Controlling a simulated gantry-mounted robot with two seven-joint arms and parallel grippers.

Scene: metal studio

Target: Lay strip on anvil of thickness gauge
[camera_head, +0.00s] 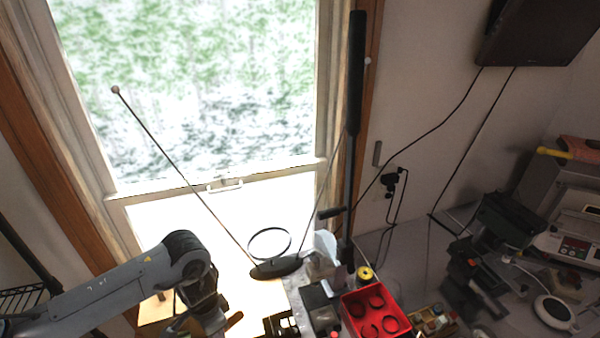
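My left arm comes in from the left, and its wrist and gripper (198,318) are at the bottom edge, dark and partly cut off. I cannot tell whether its fingers are open or what is between them. A small orange-brown piece (235,319) shows right beside it; I cannot tell what it is. I cannot make out the strip. A round white dial-like thing (555,312) lies at the lower right, but I cannot tell whether it is the thickness gauge. No anvil can be made out. My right gripper is not in view.
A red tray (349,302) with dark rings stands at bottom centre, next to a yellow spool (364,273) and a wooden box (440,322). An antenna (275,268) stands by the window. A dark vise-like device (480,262) is at right. The bench is crowded.

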